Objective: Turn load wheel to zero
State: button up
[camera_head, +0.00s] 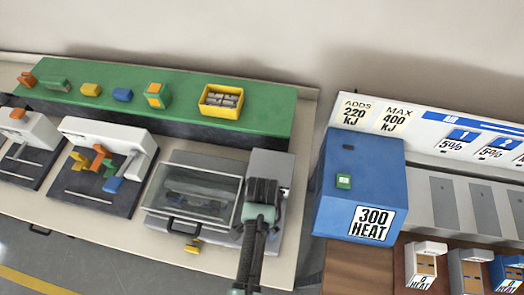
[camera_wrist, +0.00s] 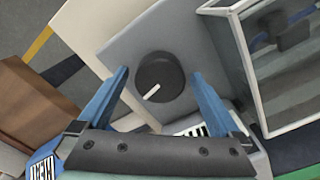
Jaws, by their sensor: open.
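The load wheel (camera_wrist: 160,76) is a round dark knob with a white pointer line, set in a grey panel (camera_wrist: 127,45) in the wrist view. Its pointer is aimed toward the lower left of that view. My gripper (camera_wrist: 158,76) is open, with one blue finger on each side of the wheel in the picture. I cannot tell whether the fingers touch it. A black-and-white scale label shows partly below the wheel. In the head view my gripper (camera_head: 262,190) is over the grey machine housing (camera_head: 270,162) and hides the wheel.
A clear-lidded chamber (camera_head: 195,195) adjoins the housing on the left, with a yellow tag (camera_head: 193,246) in front. A blue box (camera_head: 358,185) marked "300 HEAT" stands to the right. A green shelf (camera_head: 150,85) with a yellow bin (camera_head: 221,101) lies behind.

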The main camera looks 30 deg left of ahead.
jog(key=c, duration=1.3)
jog(key=shift+r+n, duration=0.1)
jog(key=shift+n, duration=0.3)
jog(key=shift+n+p, duration=0.7)
jog(key=shift+n, duration=0.3)
jog(key=n+p, duration=0.1)
jog(key=n, duration=0.3)
jog(key=shift+n, duration=0.3)
jog(key=n+p, duration=0.1)
jog(key=n, duration=0.3)
jog(key=shift+p, duration=0.35)
jog(key=shift+w+n+p, duration=0.1)
jog(key=shift+n+p, duration=0.2)
jog(key=shift+n, duration=1.7)
